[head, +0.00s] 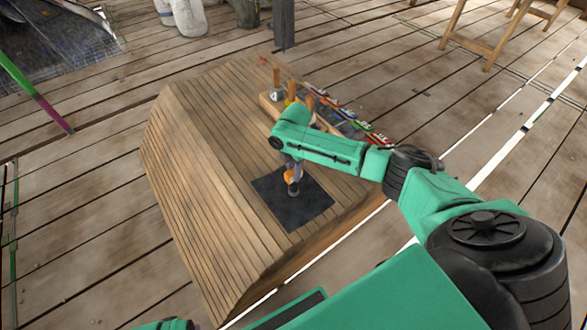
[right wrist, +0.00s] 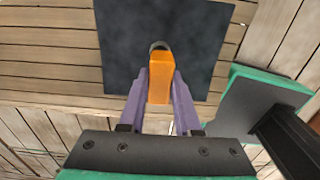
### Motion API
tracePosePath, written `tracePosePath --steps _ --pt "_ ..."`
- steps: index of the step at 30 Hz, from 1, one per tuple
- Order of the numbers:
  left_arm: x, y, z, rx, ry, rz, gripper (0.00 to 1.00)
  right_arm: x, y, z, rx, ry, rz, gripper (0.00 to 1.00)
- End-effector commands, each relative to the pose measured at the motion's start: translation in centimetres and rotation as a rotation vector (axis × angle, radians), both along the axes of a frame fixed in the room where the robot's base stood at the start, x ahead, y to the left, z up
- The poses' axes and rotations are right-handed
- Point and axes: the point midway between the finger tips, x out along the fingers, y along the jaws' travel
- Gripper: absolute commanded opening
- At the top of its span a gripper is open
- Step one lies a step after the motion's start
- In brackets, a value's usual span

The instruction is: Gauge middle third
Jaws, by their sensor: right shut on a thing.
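My right gripper (head: 290,168) hangs over the dark square mat (head: 300,212) on the slatted wooden bench (head: 190,180). Its purple fingers, seen in the right wrist view (right wrist: 160,98), are shut on an orange-handled tool (right wrist: 159,75). The tool has a rounded grey end (right wrist: 158,46) that points down toward the mat. The tool's orange part also shows in the head view (head: 289,176). I cannot tell whether its grey end touches the mat. The mat also shows in the right wrist view (right wrist: 205,45), with no other thing seen on it. My left gripper is not in view.
A wooden rack (head: 268,103) with several upright wooden-handled tools stands behind my right arm. Beside it is a row of small red, green and white items (head: 352,115), partly hidden by the arm. A dark post (head: 284,25) stands beyond the bench. The bench's left side is clear.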

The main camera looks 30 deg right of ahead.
Motion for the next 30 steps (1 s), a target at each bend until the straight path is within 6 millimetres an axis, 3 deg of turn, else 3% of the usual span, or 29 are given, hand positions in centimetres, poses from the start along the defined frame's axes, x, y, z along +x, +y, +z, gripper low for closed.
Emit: tracePosePath --steps 8,9,11,20,23,26,30 --pt "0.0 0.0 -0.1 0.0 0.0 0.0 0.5 0.0 0.0 -0.2 0.0 -0.001 0.0 0.0" --pt "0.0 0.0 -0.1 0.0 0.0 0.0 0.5 0.0 0.0 -0.2 0.0 -0.001 0.0 0.43" --pt "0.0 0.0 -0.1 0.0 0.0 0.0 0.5 0.0 0.0 -0.2 0.0 -0.001 0.0 0.66" --pt "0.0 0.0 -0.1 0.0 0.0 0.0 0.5 0.0 0.0 -0.1 0.0 0.0 0.0 0.67" --pt "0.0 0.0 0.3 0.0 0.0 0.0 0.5 0.0 0.0 0.7 0.0 0.0 0.0 0.67" --pt "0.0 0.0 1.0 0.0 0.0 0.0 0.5 0.1 0.0 2.8 0.001 -0.003 0.0 0.67" --pt "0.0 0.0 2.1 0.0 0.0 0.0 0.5 0.1 -0.1 7.1 0.001 -0.004 0.001 0.67"
